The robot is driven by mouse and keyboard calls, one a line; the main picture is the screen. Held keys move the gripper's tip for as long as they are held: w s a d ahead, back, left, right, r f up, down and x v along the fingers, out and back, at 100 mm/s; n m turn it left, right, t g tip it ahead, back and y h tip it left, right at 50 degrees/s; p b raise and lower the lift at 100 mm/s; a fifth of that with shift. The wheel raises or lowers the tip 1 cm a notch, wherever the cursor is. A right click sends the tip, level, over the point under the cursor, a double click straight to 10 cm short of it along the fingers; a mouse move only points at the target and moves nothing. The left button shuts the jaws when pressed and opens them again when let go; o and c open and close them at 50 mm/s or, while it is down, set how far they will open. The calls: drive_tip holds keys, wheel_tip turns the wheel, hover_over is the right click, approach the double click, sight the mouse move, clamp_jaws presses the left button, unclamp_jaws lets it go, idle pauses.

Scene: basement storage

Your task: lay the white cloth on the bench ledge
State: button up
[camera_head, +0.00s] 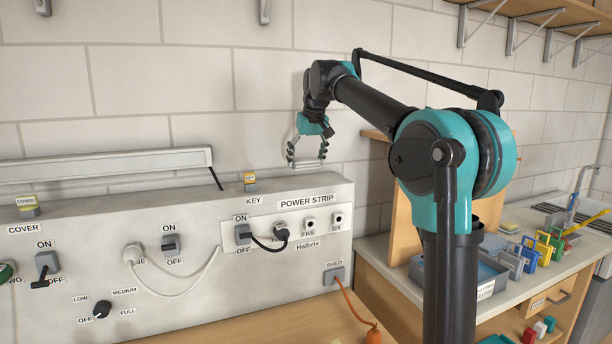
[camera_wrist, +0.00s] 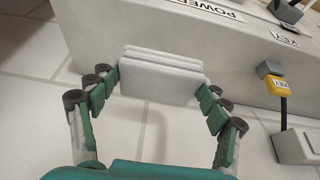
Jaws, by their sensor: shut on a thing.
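My gripper (camera_head: 306,160) is above and behind the grey panel's top edge, near the white block wall, with its fingers pointing down. In the wrist view my gripper (camera_wrist: 160,92) is shut on the white cloth (camera_wrist: 160,78), which is folded into a flat stack of layers between the two green fingers. In the head view the cloth shows only as a thin pale strip between the fingertips. The grey panel's top ledge (camera_head: 125,193) runs along the wall below. I cannot tell whether the cloth touches it.
A yellow KEY tag piece (camera_head: 249,182) and a COVER piece (camera_head: 28,207) stand on the panel top. A long light bar (camera_head: 105,164) lies behind. Cables and switches are on the panel's front. The wooden bench top (camera_head: 270,328) is below. Coloured padlocks (camera_head: 540,250) stand at right.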

sight(306, 185)
drive_tip(key=shift+f, duration=2.5)
drive_tip(key=shift+f, duration=0.1)
drive_tip(key=o, duration=1.3)
drive_tip(key=shift+o, duration=0.2)
drive_tip(key=v, duration=1.2)
